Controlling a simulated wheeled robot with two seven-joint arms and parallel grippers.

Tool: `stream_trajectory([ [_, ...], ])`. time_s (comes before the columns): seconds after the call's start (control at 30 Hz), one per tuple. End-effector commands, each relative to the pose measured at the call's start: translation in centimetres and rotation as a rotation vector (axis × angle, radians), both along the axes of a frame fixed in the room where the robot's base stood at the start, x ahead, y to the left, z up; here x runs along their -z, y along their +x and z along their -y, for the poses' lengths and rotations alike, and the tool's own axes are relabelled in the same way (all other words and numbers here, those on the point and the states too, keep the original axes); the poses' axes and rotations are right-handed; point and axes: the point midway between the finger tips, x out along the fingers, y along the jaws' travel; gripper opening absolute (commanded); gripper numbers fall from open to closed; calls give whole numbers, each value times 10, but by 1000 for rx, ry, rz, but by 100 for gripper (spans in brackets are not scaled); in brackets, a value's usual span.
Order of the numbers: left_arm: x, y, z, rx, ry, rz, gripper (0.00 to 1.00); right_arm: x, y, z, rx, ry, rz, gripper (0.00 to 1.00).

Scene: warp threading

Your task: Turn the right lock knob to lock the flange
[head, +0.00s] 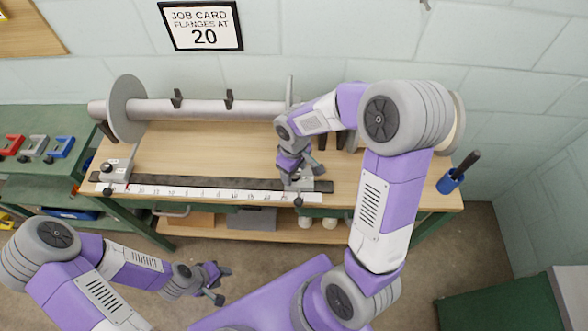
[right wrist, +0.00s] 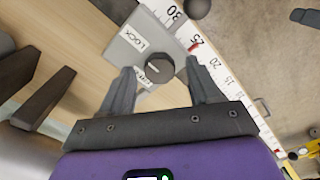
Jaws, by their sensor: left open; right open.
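The right lock knob (right wrist: 158,68) is a round grey knob with a slot, on a grey block (right wrist: 128,48) with a LOCK label and a second, partly hidden label. My right gripper (right wrist: 162,84) is open, its fingers on either side of the knob with visible gaps. In the head view my right gripper (head: 306,168) is over the right end of the ruler and largely hides the block. The right flange (head: 290,90) shows only as a thin edge behind my arm. My left gripper (head: 221,284) is open and empty in front of the bench.
The ruler (head: 205,195) runs along the bench front; a red mark (right wrist: 194,47) lies beside its 25. The left flange (head: 128,108) and left lock block (head: 117,168) stand at left. The beam (head: 200,109) lies behind. A blue brush holder (head: 450,182) stands at right.

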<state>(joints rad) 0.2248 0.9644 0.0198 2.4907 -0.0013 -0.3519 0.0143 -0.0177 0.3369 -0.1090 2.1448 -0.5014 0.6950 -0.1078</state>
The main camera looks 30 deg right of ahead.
Motion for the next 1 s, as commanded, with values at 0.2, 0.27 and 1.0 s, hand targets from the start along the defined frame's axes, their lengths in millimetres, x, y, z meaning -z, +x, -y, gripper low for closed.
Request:
stream_trajectory([
  [0.2, -9, 0, 0, 0, 0, 0, 43, -26, 1, 0, 1, 1, 4, 62],
  [0.27, -13, 0, 0, 0, 0, 0, 43, -37, 1, 0, 1, 0, 4, 62],
  [1.0, -22, 0, 0, 0, 0, 0, 43, -75, 0, 0, 0, 0, 0, 62],
])
